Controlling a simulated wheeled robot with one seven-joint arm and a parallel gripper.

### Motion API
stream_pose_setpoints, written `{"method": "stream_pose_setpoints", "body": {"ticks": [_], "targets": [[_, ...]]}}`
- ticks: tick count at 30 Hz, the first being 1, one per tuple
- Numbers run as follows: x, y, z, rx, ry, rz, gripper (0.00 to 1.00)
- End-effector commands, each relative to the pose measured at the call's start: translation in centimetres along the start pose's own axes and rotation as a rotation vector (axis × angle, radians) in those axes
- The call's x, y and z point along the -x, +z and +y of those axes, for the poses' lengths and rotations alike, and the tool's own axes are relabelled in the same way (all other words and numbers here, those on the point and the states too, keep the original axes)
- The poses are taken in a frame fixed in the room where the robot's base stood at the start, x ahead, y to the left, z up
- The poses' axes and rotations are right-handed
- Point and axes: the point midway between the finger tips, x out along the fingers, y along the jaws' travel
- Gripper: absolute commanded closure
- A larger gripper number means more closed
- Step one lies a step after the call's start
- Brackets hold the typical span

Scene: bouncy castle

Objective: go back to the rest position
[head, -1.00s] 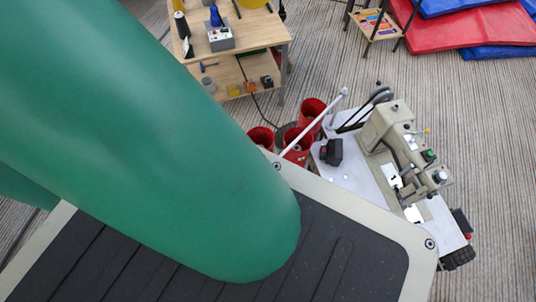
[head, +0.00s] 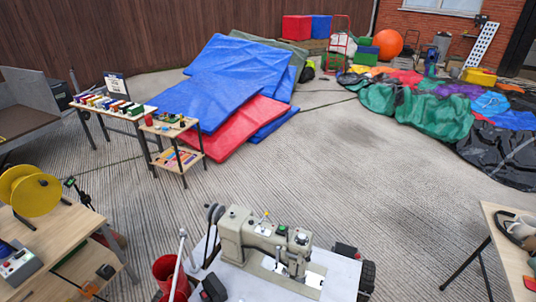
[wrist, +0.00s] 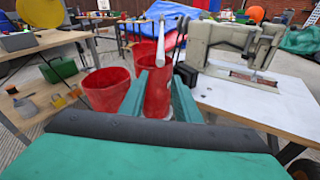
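My gripper (wrist: 160,82) shows in the wrist view as two teal fingers standing apart, with nothing held between them. Behind the gap are a red bucket (wrist: 157,101) and a white rod. The fingers point toward the workshop area, and I cannot tell how far they are from the buckets. My arm and gripper do not show in the head view now. A sewing machine (head: 262,240) on a white table (head: 235,285) stands at the bottom of the head view. The machine also shows at the right in the wrist view (wrist: 232,45).
A workbench with a yellow reel (head: 28,190) stands at the left. Blue mats (head: 215,100) and a red mat (head: 230,128) lie at the back. Crumpled green fabric (head: 435,113) lies at the back right. A wooden table (head: 505,250) is at the right. The middle floor is open.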

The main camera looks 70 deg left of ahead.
Motion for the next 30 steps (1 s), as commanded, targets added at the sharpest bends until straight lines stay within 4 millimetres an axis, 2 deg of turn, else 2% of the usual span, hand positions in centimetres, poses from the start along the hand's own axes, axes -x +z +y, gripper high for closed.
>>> {"method": "stream_pose_setpoints", "body": {"ticks": [4,8,11,14,17,20,21,25,30], "targets": [[1.4,-3.1,-4.0,0.304,-0.019,0.237,0.70],[4.3,-5.2,-9.5,0.621,-0.041,0.482,0.70],[7.5,-5.5,-14.5,0.872,-0.057,0.674,0.70],[11.2,-4.4,-19.7,1.123,-0.070,0.868,0.70],[14.9,-1.9,-24.5,1.360,-0.080,1.052,0.70],[18.4,1.7,-28.7,1.586,-0.084,1.231,0.70],[19.7,3.5,-30.2,1.674,-0.084,1.302,0.70],[23.2,9.8,-34.1,1.948,-0.079,1.522,0.70],[25.9,17.2,-36.7,2.228,-0.054,1.745,0.70]]}}
